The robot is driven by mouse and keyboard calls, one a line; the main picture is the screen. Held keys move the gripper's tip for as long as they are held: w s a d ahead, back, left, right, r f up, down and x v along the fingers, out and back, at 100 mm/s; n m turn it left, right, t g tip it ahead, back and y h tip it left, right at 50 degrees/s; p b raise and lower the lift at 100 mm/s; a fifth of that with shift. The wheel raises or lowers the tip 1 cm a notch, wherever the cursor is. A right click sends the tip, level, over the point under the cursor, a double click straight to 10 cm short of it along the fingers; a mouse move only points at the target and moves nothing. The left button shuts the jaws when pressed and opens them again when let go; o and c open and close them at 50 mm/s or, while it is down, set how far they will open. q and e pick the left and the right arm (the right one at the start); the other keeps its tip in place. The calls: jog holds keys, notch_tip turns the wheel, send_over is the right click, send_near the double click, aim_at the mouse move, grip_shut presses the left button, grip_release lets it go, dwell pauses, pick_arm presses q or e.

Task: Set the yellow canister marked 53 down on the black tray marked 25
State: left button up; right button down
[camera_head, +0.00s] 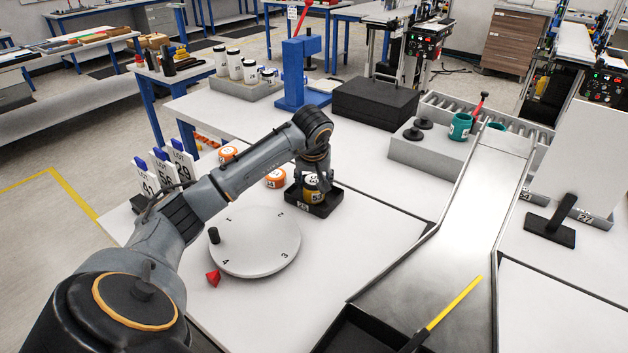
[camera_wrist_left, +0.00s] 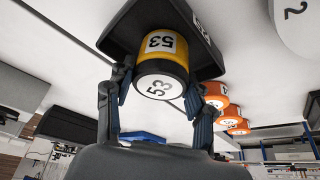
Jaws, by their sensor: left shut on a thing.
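The yellow canister marked 53 (camera_head: 312,191), with dark bands and a white lid, is between the fingers of my left gripper (camera_head: 313,178). The gripper points down from above and is shut on it. In the left wrist view the canister (camera_wrist_left: 161,45) shows between the two fingers (camera_wrist_left: 158,95). The black tray (camera_head: 326,207) is directly under the canister; its white tag is small and hard to read. The tray's dark wall also shows in the left wrist view (camera_wrist_left: 118,36). I cannot tell whether the canister touches the tray floor. My right gripper is not in view.
Orange canisters (camera_head: 275,178) stand just left of the tray. A round white turntable (camera_head: 258,250) with a black peg lies in front, a red piece (camera_head: 213,278) beside it. White lot signs (camera_head: 165,170) stand left. A metal chute (camera_head: 455,225) is right; the tabletop between is clear.

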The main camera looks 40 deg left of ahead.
pick_arm(q)
jog(key=o, duration=1.4)
jog(key=shift+f, duration=0.15)
jog(key=shift+c, duration=0.2)
jog(key=shift+r, duration=0.3)
jog(key=v, duration=1.1)
jog(key=shift+r+b, duration=0.4)
jog(key=shift+b, duration=0.05)
jog(key=shift+d, duration=0.1)
